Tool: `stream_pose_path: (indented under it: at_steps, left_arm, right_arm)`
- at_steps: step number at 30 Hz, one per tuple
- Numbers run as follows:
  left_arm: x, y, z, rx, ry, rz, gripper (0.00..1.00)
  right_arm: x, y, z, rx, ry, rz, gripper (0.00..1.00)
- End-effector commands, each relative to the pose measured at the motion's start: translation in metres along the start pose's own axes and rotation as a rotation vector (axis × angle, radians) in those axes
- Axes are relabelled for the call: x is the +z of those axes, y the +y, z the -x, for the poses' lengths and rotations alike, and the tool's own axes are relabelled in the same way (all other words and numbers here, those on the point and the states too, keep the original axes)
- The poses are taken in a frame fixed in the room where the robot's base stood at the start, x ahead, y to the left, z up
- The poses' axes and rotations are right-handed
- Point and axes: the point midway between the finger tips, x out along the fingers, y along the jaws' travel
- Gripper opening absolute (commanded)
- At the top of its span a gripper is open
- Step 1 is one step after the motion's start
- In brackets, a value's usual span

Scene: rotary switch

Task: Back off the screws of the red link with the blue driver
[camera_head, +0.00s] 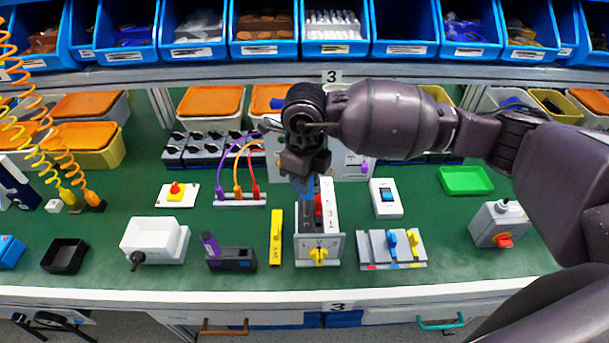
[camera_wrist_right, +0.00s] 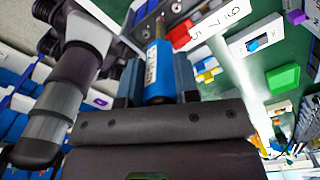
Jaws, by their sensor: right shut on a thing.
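My right gripper (camera_head: 302,176) is shut on the blue driver (camera_head: 304,188) above the rear of a rotary switch unit (camera_head: 331,246) with a yellow knob. In the right wrist view the blue driver (camera_wrist_right: 154,72) stands between the two fingers and points at the unit's terminal area. The red link (camera_head: 319,206) is on the unit, beside a white numbered strip (camera_head: 328,195). In the right wrist view the red link (camera_wrist_right: 180,36) lies just right of the driver. Its screws and the driver's tip contact are too small or hidden to tell. My left gripper is not in view.
A purple-handled item (camera_head: 211,245) and a blue-switch box (camera_head: 386,199) are also near. The green mat is bare toward the front right.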

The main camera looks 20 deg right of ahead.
Motion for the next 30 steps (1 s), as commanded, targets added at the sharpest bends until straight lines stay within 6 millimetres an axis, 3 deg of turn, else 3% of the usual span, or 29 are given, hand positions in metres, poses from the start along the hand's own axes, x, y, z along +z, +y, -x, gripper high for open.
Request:
stream_pose_path:
  at_steps: [12,20,30]
  left_arm:
    - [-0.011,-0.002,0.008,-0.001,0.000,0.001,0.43]
    - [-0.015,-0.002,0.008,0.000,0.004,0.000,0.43]
    - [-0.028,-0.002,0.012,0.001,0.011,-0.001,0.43]
  right_arm:
    - [0.000,-0.001,0.001,0.002,0.000,-0.442,0.00]
    - [-0.001,-0.002,0.001,0.001,0.000,-0.557,0.00]
    - [-0.002,-0.003,0.002,0.002,0.000,-0.904,0.00]
